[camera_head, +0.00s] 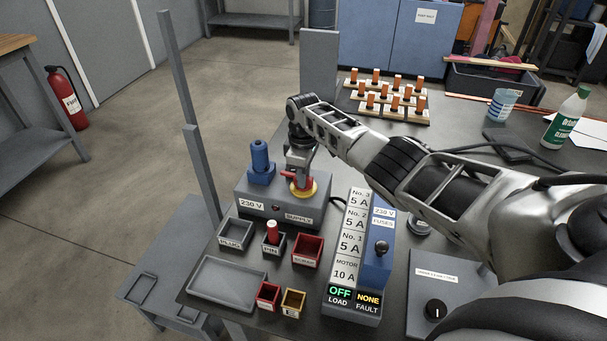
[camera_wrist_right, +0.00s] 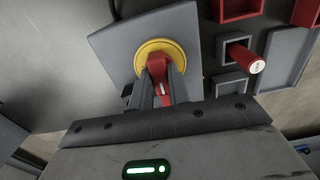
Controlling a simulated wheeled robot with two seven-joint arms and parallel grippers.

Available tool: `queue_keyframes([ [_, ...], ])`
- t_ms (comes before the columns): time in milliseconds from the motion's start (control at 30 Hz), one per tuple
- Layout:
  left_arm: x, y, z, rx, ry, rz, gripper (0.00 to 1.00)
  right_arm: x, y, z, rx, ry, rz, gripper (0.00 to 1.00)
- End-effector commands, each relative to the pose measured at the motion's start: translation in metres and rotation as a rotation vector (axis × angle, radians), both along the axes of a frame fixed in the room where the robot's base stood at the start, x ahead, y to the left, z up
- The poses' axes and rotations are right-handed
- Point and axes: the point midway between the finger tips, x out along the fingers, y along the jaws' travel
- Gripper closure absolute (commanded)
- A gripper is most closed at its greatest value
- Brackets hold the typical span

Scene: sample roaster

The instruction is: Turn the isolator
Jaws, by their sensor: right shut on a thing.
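The isolator is a red handle (camera_head: 290,180) on a yellow round plate (camera_head: 303,190), set on top of the grey supply box (camera_head: 262,206). My right gripper (camera_head: 299,172) comes down on it from above and is shut on the red handle. In the right wrist view the handle (camera_wrist_right: 157,67) sits between the fingers of my gripper (camera_wrist_right: 164,90), with the yellow plate (camera_wrist_right: 142,60) around it. The fingers hide part of the handle. My left gripper is not in view.
A blue plug (camera_head: 260,160) stands on the supply box. Small trays, one with a red pin (camera_head: 271,231), lie in front. The fuse unit (camera_head: 351,250) stands to the right, reading OFF and NONE. A rack of orange-topped pieces (camera_head: 388,104) is behind my right arm.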

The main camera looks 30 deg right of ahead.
Motion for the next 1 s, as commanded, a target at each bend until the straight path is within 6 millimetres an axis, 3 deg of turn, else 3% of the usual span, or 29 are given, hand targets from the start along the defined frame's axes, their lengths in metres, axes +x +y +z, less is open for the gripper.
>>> queue_keyframes([
  [600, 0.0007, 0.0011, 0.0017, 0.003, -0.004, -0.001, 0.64, 0.0015, 0.0004, 0.0018, 0.002, -0.005, 0.042, 1.0],
  [633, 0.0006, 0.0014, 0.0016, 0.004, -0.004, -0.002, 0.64, 0.0015, 0.0003, 0.0018, 0.002, -0.005, 0.042, 0.76],
  [700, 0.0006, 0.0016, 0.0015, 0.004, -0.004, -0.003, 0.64, 0.0014, 0.0003, 0.0016, 0.002, -0.005, 0.041, 0.6],
  [1000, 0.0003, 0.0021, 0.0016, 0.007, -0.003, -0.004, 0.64, 0.0007, 0.0001, 0.0022, 0.001, -0.002, 0.041, 0.6],
])
